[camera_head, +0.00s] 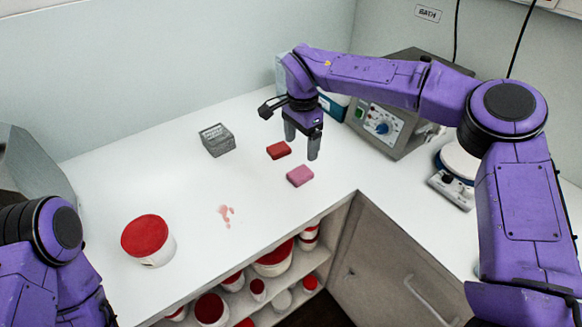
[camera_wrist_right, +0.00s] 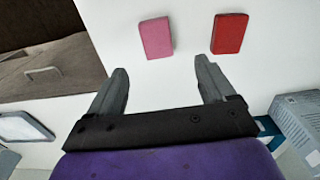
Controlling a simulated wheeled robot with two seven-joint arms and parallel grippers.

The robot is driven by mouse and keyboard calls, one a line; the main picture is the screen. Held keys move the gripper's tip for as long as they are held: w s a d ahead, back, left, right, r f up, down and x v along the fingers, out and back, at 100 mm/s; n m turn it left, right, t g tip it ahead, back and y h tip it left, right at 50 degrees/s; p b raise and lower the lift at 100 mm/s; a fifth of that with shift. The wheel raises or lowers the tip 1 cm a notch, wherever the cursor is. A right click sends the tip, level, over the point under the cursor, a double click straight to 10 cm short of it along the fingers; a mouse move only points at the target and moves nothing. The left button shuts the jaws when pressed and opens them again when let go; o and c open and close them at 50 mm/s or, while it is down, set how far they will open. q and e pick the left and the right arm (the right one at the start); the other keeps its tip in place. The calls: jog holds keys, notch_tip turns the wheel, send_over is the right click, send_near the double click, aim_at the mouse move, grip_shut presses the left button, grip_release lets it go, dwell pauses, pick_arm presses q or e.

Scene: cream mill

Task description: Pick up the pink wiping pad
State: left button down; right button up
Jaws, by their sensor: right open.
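The pink wiping pad (camera_head: 300,175) lies flat on the white counter, near its front edge. In the right wrist view the pink pad (camera_wrist_right: 156,38) is ahead of the fingertips, between their lines. My right gripper (camera_head: 301,146) is open, empty and pointing down above the counter, just behind the pink pad. Its two spread fingers also show in the right wrist view (camera_wrist_right: 162,77). A red pad (camera_head: 279,150) lies close behind the pink one, and shows right of it in the wrist view (camera_wrist_right: 229,33). My left gripper is out of view; only part of the left arm shows.
A pinkish smear (camera_head: 226,214) marks the counter. A red-lidded white tub (camera_head: 148,240) stands front left, a grey box (camera_head: 217,139) further back. A machine with a dial (camera_head: 384,121) and a scale (camera_head: 452,185) stand right. Tubs fill the shelves below.

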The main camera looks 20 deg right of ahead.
aim_at(300, 173)
jog(key=f, duration=0.2)
jog(key=f+p, duration=0.1)
jog(key=shift+s+d+f, duration=0.15)
jog(key=shift+s+f, duration=0.05)
jog(key=shift+s, duration=0.1)
jog(key=shift+s+f, duration=0.2)
jog(key=shift+f, duration=0.15)
jog(key=f+p, duration=0.1)
jog(key=f, duration=0.2)
jog(key=f+p, duration=0.1)
jog(key=f, duration=0.1)
jog(key=shift+w+a+f+p, duration=0.2)
jog(key=shift+w+a+p, duration=0.05)
jog(key=shift+w+p, duration=0.05)
jog(key=shift+s+f, duration=0.1)
jog(key=shift+f, duration=0.1)
jog(key=shift+s, duration=0.1)
jog(key=shift+c, duration=0.3)
jog(key=c, duration=1)
